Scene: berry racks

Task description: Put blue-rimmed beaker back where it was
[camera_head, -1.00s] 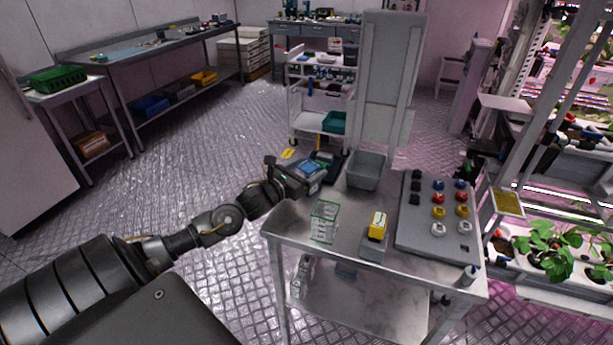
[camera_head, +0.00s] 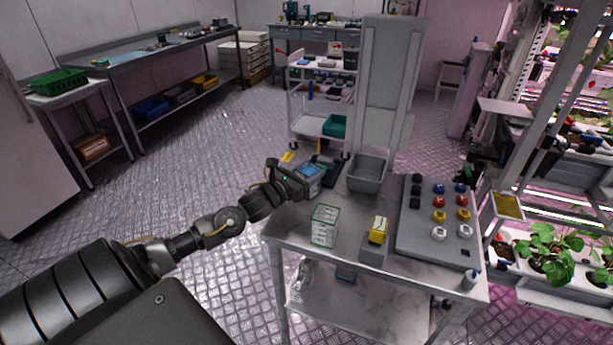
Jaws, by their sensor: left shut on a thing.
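The blue-rimmed beaker (camera_head: 312,171) appears as a small blue-topped shape at the far left corner of the metal table. My left gripper (camera_head: 308,180) reaches it from the left and is shut on it. The fingertips and the beaker's lower part are mostly hidden or too small to make out, so I cannot tell whether its base touches the table. A clear green-rimmed beaker (camera_head: 325,227) stands upright nearer the table's left edge. My right gripper is not in view.
The metal table (camera_head: 345,222) also carries a grey bin (camera_head: 367,174), a yellow-topped item on a grey block (camera_head: 377,231) and a grey panel with coloured knobs (camera_head: 438,217). Bare tabletop lies between the green-rimmed beaker and the bin. A white cart (camera_head: 318,122) stands behind.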

